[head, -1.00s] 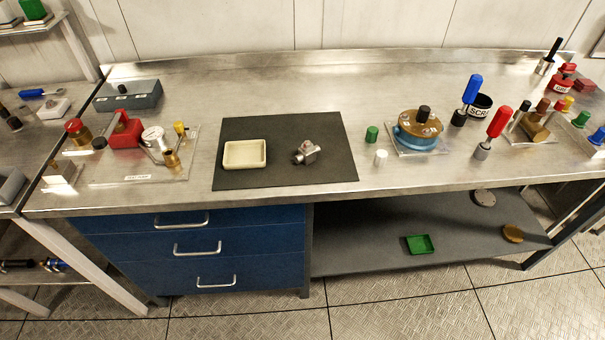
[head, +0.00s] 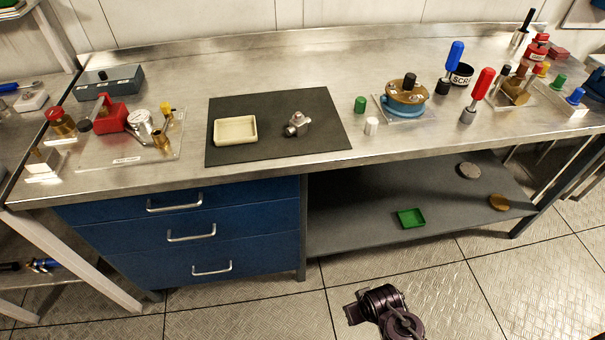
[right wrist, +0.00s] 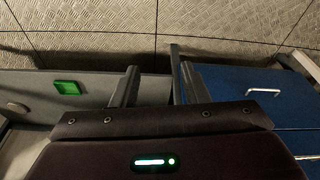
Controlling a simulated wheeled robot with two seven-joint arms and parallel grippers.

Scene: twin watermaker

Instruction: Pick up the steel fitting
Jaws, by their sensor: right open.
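The steel fitting (head: 297,124) lies on the dark mat (head: 265,150) on the steel bench, right of the cream tray (head: 235,131). It is grey with a short side branch. A dark part of my arm shows at the bottom of the head view, in front of the bench and well apart from the fitting; its fingers cannot be made out there. In the right wrist view my right gripper (right wrist: 152,75) is open, with nothing between its fingers. The fitting is not in that view. My left gripper is not in view.
A green cap (head: 360,104) and white cap (head: 371,126) stand right of the mat, near a blue and brass unit (head: 406,98). A red block (head: 110,117) sits on a clear plate at left. Blue drawers (head: 190,234) and a lower shelf with a green tray (head: 410,218) are below.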

